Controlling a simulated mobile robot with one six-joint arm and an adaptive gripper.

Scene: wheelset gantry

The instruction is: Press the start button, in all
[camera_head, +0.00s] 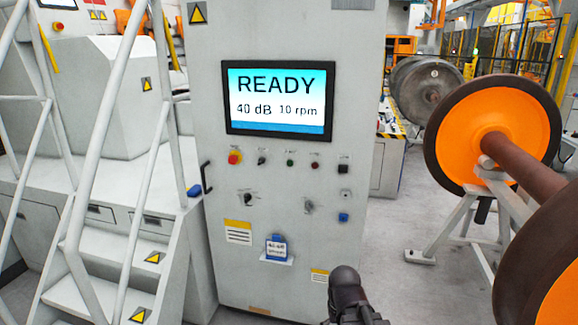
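A grey control cabinet (215,110) stands in the middle of the camera_head view. Its screen (276,97) reads READY, 40 dB, 10 rpm. Below the screen is a row of controls. A small green button (290,163) sits mid-row, with a small dark red button (315,166) to its right. The labels are too small to read, so I cannot confirm which is start. My gripper (347,287) seems to be the dark part at the bottom edge, low in front of the cabinet and apart from the buttons. Its fingers cannot be made out.
A red knob on yellow (235,157) and a black switch (262,160) sit left of the green button. A door handle (206,178) sticks out at the cabinet's left edge. White stairs with railings (98,120) stand left. An orange wheelset (495,125) on a stand is right.

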